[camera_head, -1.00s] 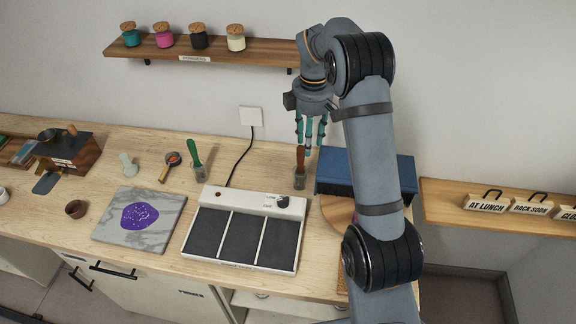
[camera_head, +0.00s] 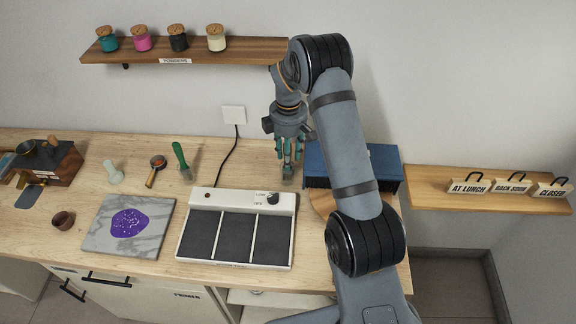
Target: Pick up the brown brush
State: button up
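The brown brush (camera_head: 287,154) stands upright in a small grey holder (camera_head: 288,181) on the wooden counter, just behind the white panel's right end. My gripper (camera_head: 287,152) points down over it, with its teal fingers on either side of the brush handle. The fingers look spread apart, and most of the handle is hidden between them. I cannot tell whether a finger touches it. A green-handled brush (camera_head: 181,158) stands in another holder to the left.
A blue box (camera_head: 352,169) stands close to the right of the holder. The white panel with dark pads (camera_head: 238,228) lies in front. A wall shelf (camera_head: 178,50) with jars is at the upper left. A round wooden board (camera_head: 322,203) lies partly behind my arm.

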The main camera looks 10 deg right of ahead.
jog(key=shift+a, duration=0.25)
jog(key=shift+c, duration=0.9)
grip_shut()
jog(key=shift+d, duration=0.1)
notch_tip(320, 180, up, 10)
jog(key=shift+b, duration=0.9)
